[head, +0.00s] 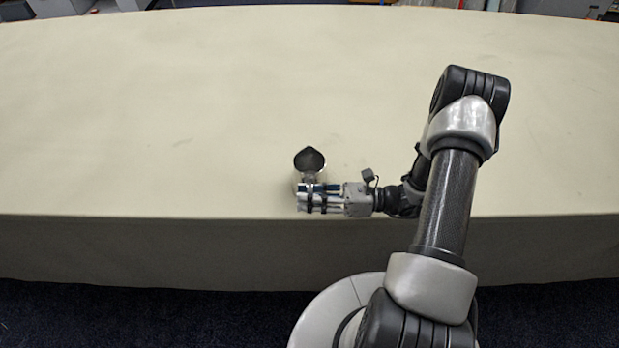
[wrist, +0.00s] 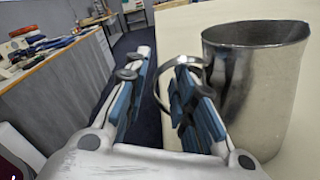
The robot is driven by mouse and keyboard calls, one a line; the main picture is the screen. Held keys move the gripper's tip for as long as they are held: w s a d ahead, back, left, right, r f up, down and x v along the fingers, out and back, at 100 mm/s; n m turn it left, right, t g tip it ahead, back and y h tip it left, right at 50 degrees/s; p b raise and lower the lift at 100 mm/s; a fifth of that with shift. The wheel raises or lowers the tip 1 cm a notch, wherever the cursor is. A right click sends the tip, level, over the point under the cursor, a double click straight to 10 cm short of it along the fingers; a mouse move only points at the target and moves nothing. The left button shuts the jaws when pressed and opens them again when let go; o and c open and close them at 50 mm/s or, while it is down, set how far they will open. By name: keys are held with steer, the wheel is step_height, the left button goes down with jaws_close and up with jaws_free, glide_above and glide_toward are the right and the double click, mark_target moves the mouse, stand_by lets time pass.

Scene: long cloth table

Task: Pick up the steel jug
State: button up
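The steel jug (head: 310,160) stands upright on the cloth table near its front edge. In the wrist view its shiny body (wrist: 258,85) fills the right side, and its ring-shaped handle (wrist: 160,88) points towards the left. My gripper (head: 304,198) lies low at the jug's near side and hides part of it in the head view. In the wrist view my gripper (wrist: 160,95) is open, with the handle's outer curve showing in the gap between the blue-padded fingers. The right finger overlaps the handle and lies close to the body; I cannot tell whether it touches.
The long beige cloth table (head: 180,90) is otherwise bare, with wide free room behind and left of the jug. Its front edge runs just below my gripper. A cluttered workbench (wrist: 55,70) stands beyond in the wrist view, across a dark blue floor.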

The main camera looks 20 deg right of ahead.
steer(key=shift+c, duration=0.4)
jaws_close()
